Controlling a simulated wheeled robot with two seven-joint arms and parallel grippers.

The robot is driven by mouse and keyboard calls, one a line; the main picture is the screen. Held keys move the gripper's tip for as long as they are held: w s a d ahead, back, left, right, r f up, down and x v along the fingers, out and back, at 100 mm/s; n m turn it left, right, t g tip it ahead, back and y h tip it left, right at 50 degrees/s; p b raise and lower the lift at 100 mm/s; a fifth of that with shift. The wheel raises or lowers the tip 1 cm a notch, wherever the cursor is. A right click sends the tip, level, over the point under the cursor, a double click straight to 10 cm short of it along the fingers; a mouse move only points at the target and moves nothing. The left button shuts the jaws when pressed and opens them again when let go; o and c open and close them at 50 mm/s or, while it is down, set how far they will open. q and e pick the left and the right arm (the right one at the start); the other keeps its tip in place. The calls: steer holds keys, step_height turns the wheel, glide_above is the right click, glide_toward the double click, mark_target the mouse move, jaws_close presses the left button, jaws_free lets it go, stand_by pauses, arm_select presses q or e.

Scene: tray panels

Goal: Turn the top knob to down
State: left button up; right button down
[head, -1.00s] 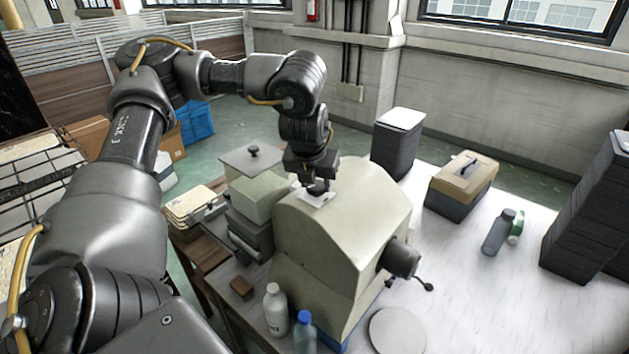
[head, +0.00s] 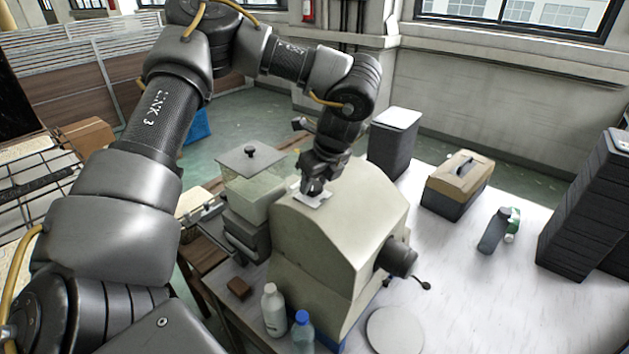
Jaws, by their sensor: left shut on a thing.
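The beige machine (head: 335,225) with a sloped, rounded top stands on the table. A small white plate (head: 302,196) is on its top, with the dark top knob (head: 315,188) on it. My left gripper (head: 316,182) points down at the plate and is shut on the knob. The fingers and wrist cover most of the knob, so which way it points cannot be told. A dark knob or spindle (head: 399,259) with a small lever sticks out of the machine's right side. My right gripper is not in view.
A lidded glass container (head: 250,190) stands close left of the machine. Two bottles (head: 273,308) (head: 303,330) stand at its front left, and a round disc (head: 395,330) lies at front right. A toolbox (head: 458,186), dark stacks and more bottles (head: 494,232) are farther right.

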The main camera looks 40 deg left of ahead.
arm_select(q)
steer(key=n+g, duration=0.1)
steer(key=n, duration=0.1)
steer(key=n+g, duration=0.1)
steer(key=n, duration=0.2)
steer(key=shift+w+n, duration=0.2)
steer(key=shift+n, duration=0.1)
steer(key=n+g, duration=0.1)
steer(key=n, duration=0.1)
steer(key=n+g+h, duration=0.1)
steer(key=n, duration=0.2)
steer(key=shift+w+a+f+n, duration=0.1)
steer(key=shift+w+n, duration=0.05)
steer(key=shift+n, duration=0.15)
steer(key=shift+h, duration=0.3)
steer(key=o, duration=1)
steer(key=shift+c, duration=0.2)
